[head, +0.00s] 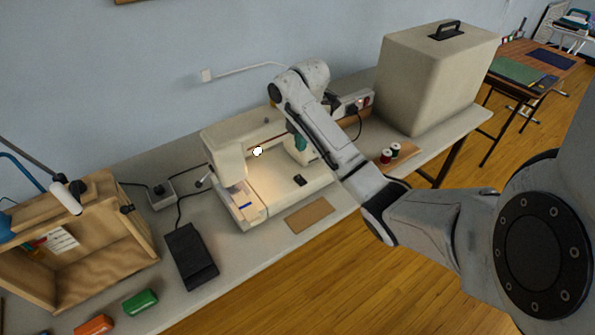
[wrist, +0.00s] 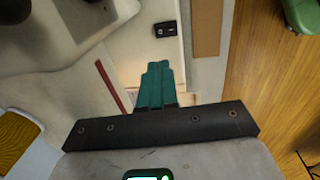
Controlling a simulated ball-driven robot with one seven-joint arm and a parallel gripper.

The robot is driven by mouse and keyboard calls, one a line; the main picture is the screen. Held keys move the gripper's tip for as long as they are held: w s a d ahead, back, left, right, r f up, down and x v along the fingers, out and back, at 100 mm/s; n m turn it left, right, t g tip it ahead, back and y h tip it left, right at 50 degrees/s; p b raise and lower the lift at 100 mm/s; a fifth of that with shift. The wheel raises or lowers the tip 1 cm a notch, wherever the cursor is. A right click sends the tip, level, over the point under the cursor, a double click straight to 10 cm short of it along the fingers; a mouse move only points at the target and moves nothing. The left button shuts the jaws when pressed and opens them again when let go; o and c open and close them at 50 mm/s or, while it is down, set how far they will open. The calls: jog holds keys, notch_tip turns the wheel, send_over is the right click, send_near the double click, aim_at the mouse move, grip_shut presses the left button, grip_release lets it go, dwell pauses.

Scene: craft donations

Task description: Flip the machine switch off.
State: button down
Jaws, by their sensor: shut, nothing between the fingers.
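The cream sewing machine (head: 232,132) stands on the table in the head view, with warm light glowing on its bed. A small black rocker-like part (head: 300,180) with pale marks sits on the front right of the machine bed; it also shows at the top of the wrist view (wrist: 165,29). I cannot tell which way it is set. My gripper (head: 300,143) has its teal fingers pressed together, empty, in front of the machine's upright. In the wrist view the fingertips (wrist: 158,66) point toward the black part, with a gap between them. My arm hides the machine's right end.
A brown board (head: 309,215) lies before the machine. A black pedal (head: 190,256) and wooden box (head: 105,245) are left. A large cream case (head: 435,80) and thread spools (head: 386,156) are right. A socket strip (head: 352,103) is behind my arm.

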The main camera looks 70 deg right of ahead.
aim_at(297, 177)
jog(key=f, duration=0.4)
jog(key=w+f+p, duration=0.1)
jog(key=f, duration=0.8)
jog(key=shift+w+d+f+p, duration=0.15)
jog(key=shift+d+p, duration=0.15)
jog(key=shift+d, duration=0.1)
